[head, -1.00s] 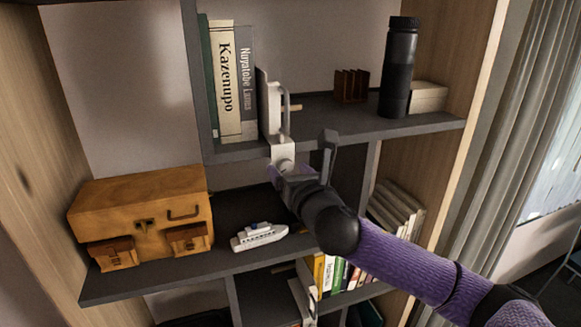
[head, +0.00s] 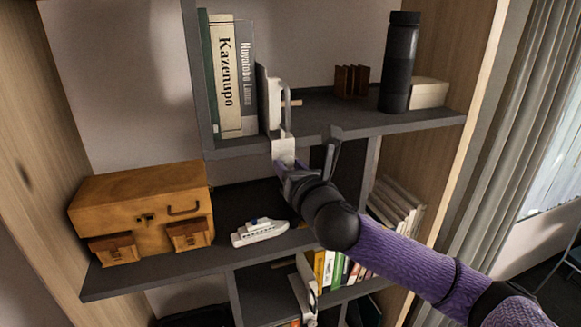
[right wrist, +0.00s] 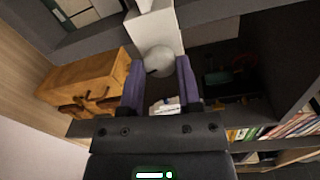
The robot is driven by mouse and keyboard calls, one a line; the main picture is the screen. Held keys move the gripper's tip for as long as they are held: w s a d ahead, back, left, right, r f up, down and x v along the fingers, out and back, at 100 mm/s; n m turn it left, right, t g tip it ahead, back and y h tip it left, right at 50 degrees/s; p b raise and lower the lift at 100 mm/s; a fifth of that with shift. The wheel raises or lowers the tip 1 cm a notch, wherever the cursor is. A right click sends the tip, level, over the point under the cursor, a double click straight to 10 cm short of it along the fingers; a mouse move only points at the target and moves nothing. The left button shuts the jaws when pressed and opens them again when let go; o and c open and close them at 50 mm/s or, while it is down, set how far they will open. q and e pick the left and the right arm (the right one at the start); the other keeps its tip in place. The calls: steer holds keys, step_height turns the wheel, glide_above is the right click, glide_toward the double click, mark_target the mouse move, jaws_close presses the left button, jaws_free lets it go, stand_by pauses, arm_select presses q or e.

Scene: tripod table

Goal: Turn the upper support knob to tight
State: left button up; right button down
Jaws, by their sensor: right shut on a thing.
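The upper support is a white bracket (head: 284,150) clamped on the front edge of the upper shelf, right of the books. Its knob (right wrist: 158,62) is pale and round with a dark mark on its left side, seen in the right wrist view below the white bracket body. In the head view my gripper mostly hides the knob. My right gripper (head: 303,162) is at the shelf edge, with its purple-lined fingers on both sides of the knob, shut on it. The right wrist view also shows this gripper (right wrist: 160,68). My left gripper is not in view.
Books (head: 232,80) stand left of the bracket; a black bottle (head: 399,65) stands right on the upper shelf. A wooden case (head: 140,208) and a toy ship (head: 259,232) sit on the shelf below. Another white support (head: 304,298) shows lower down.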

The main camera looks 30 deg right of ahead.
steer(key=m, duration=1)
steer(key=shift+m, duration=0.4)
steer(key=m, duration=0.2)
steer(key=m+p, duration=0.1)
steer(key=m, duration=0.2)
steer(key=shift+a+m+t+h, duration=0.1)
steer(key=shift+m+t+h, duration=0.2)
steer(key=shift+h, duration=0.1)
steer(key=m, duration=0.5)
steer(key=shift+m+h, duration=0.3)
steer(key=shift+f, duration=0.1)
steer(key=shift+c, duration=1.5)
jaws_free()
